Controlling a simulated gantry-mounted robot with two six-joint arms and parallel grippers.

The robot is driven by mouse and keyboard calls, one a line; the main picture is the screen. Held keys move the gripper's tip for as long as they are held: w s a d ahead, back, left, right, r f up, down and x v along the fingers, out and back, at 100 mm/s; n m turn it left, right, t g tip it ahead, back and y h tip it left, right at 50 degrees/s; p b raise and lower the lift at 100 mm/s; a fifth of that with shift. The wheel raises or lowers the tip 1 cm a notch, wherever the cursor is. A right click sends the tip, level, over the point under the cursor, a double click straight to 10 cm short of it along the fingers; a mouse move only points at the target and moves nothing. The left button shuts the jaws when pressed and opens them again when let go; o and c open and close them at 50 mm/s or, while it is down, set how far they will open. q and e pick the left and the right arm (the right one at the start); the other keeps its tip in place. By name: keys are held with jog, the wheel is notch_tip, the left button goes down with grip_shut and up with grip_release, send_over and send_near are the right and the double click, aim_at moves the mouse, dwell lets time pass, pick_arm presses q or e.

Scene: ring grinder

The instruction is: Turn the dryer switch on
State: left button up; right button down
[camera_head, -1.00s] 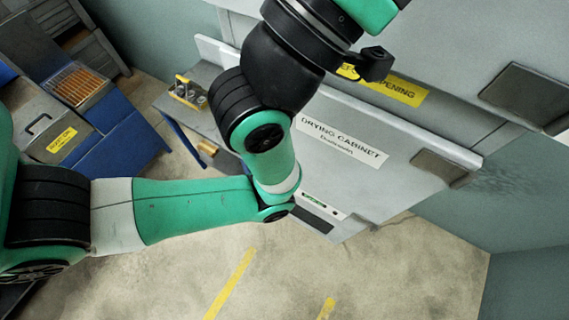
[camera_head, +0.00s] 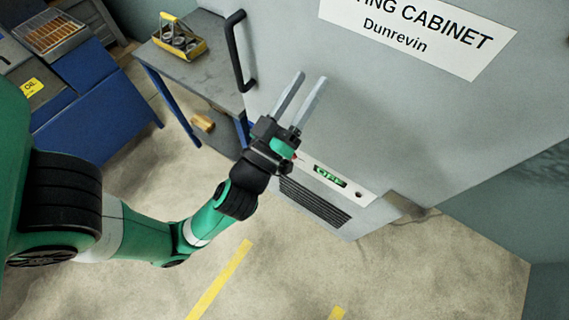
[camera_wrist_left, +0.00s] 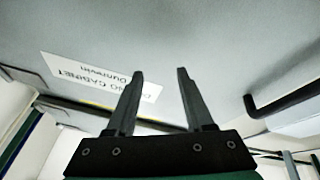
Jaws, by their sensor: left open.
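The grey drying cabinet (camera_head: 400,120) fills the right of the head view. Its white control strip (camera_head: 343,180) carries a small display (camera_head: 330,176) with green lettering that looks like "OFF", and a small dark round spot (camera_head: 358,194). A small red spot shows at the strip's left end, partly hidden by my gripper; I cannot tell which part is the switch. My left gripper (camera_head: 309,82) is open and empty, its fingers pointing up in front of the cabinet, above the strip. In the left wrist view, the open fingers (camera_wrist_left: 160,73) point at the cabinet face. My right gripper is out of view.
A black door handle (camera_head: 238,50) stands out left of my fingers and shows in the wrist view (camera_wrist_left: 284,103). A vent grille (camera_head: 315,203) lies below the strip. A side table (camera_head: 195,75) holds a yellow tray (camera_head: 180,38). The floor in front is clear.

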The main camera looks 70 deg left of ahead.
pick_arm(q)
jog(key=s+f+m+g+h+b, duration=0.15)
jog(key=s+f+b, duration=0.25)
jog(key=f+b, duration=0.75)
jog(key=s+a+f+m+g+b, duration=0.1)
jog(key=s+f+m+b, duration=0.3)
jog(key=f, duration=1.4)
jog(key=s+f+n+g+h+b, duration=0.1)
jog(key=s+f+b, duration=0.2)
jog(key=f+b, duration=0.85)
jog(key=f+p+x, duration=0.2)
jog(key=p+x, duration=0.6)
jog(key=x, duration=0.4)
jog(key=shift+w+f, duration=0.15)
jog(key=shift+f, duration=0.15)
jog(key=shift+a, duration=0.15)
grip_shut()
